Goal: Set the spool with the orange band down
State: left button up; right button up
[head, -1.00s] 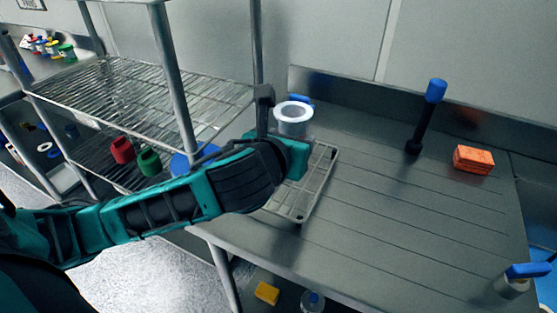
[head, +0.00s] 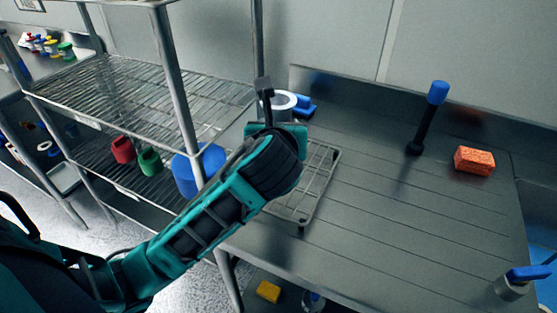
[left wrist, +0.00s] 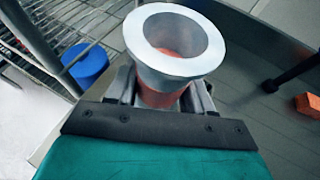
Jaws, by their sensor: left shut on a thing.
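The spool is a pale grey, flanged, hollow cylinder (head: 283,102), partly hidden behind my left gripper in the head view. In the left wrist view the spool (left wrist: 178,42) stands roughly upright in the jaws, with a reddish-orange band (left wrist: 163,97) below its wide rim. My left gripper (head: 277,122) is shut on it at the back left of the metal counter, beside the wire rack. Its base is hidden, so I cannot tell whether it touches the counter. My right gripper is not in view.
A wire cooling rack (head: 309,192) lies on the counter (head: 390,220). A blue object (head: 304,106) is just behind the spool. A blue-topped black tool (head: 426,118) and an orange block (head: 474,160) stand right. Metal shelving (head: 168,80) borders the left. The counter's middle is clear.

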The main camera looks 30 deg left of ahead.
pick_arm(q)
notch_tip(320, 180, down, 8)
jog(key=shift+f, duration=0.25)
jog(key=shift+f, duration=0.1)
jog(key=o, duration=1.2)
jog(key=v, duration=1.2)
jog(key=shift+d, duration=0.1)
